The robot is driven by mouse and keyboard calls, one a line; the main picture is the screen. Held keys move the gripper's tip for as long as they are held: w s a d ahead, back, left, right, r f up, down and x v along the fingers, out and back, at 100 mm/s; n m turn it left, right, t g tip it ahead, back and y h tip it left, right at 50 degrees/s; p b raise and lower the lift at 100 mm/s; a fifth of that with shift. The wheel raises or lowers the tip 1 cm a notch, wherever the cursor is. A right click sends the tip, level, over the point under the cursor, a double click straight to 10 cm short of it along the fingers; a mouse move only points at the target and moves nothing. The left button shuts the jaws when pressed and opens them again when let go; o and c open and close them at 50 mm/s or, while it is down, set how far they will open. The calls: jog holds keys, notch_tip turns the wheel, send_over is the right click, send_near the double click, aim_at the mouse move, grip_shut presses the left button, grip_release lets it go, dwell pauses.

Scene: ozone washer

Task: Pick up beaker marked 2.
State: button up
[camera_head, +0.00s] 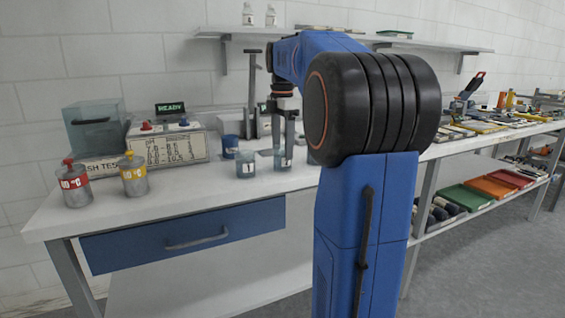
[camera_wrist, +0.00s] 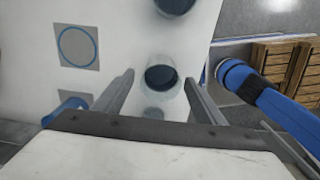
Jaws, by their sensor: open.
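A clear beaker (camera_head: 284,161) with a small label stands upright on the white bench, under my gripper (camera_head: 284,140). I take it for beaker 2, but its mark is too small to read surely. A beaker marked 1 (camera_head: 246,165) stands just left of it. In the wrist view my gripper (camera_wrist: 158,80) is open, its two fingers on either side of a round dark-looking beaker opening (camera_wrist: 163,78). Whether the fingers touch the glass cannot be told. The other beaker (camera_wrist: 176,4) is at the top edge of that view.
A red-capped bottle (camera_head: 75,186) and a yellow-capped bottle (camera_head: 133,175) stand at the bench's left. A blue cup (camera_head: 231,146) and a grey stand (camera_head: 251,95) are behind the beakers. A square pad with a blue ring (camera_wrist: 77,46) lies nearby. The bench front is clear.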

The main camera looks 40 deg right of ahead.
aim_at(283, 154)
jog(key=shift+f, duration=1.65)
jog(key=c, duration=1.4)
jog(key=shift+o, duration=0.2)
